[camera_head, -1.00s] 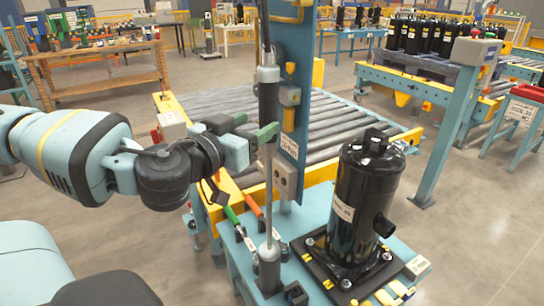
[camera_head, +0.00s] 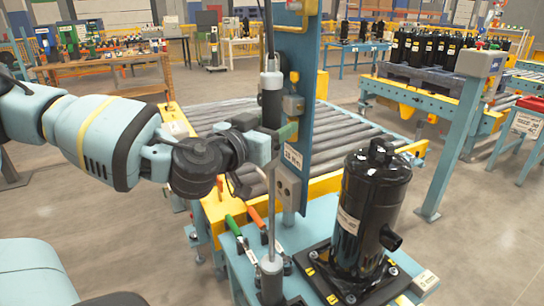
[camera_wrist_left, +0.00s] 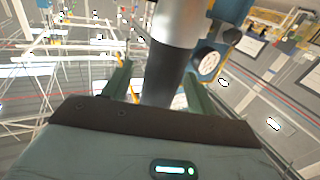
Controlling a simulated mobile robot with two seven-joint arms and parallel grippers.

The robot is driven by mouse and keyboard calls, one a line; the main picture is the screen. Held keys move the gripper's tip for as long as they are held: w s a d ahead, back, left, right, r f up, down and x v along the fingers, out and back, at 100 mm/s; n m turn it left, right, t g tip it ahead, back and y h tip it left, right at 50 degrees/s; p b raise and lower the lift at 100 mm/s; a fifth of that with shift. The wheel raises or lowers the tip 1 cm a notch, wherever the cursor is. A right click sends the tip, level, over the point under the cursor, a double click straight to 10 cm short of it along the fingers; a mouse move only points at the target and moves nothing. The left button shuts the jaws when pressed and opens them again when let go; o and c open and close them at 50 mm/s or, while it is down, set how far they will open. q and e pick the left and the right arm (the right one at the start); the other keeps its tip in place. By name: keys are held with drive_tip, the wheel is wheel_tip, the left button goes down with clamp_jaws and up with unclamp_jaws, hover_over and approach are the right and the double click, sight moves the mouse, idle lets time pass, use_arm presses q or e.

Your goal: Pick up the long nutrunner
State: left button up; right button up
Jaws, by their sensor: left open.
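The long nutrunner (camera_head: 271,104) hangs upright beside the blue post, with a dark grip, a silver collar and a long thin shaft running down to a socket near the blue bench. My left gripper (camera_head: 284,133) reaches in from the left at the lower end of the dark grip. In the left wrist view, the nutrunner's dark and silver body (camera_wrist_left: 166,78) stands between the two green fingers of the open gripper (camera_wrist_left: 158,82), with a visible gap to the left finger. Contact with the right finger is unclear. My right gripper is in neither view.
A black compressor (camera_head: 369,215) stands on the blue bench just right of the nutrunner. The blue post (camera_head: 298,75) is close behind the tool. A roller conveyor (camera_head: 340,130) is behind.

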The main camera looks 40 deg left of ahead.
use_arm(q)
clamp_jaws()
idle(0.4)
idle(1.0)
drive_tip(key=shift+w+r, duration=0.1)
drive_tip(key=shift+r, duration=0.1)
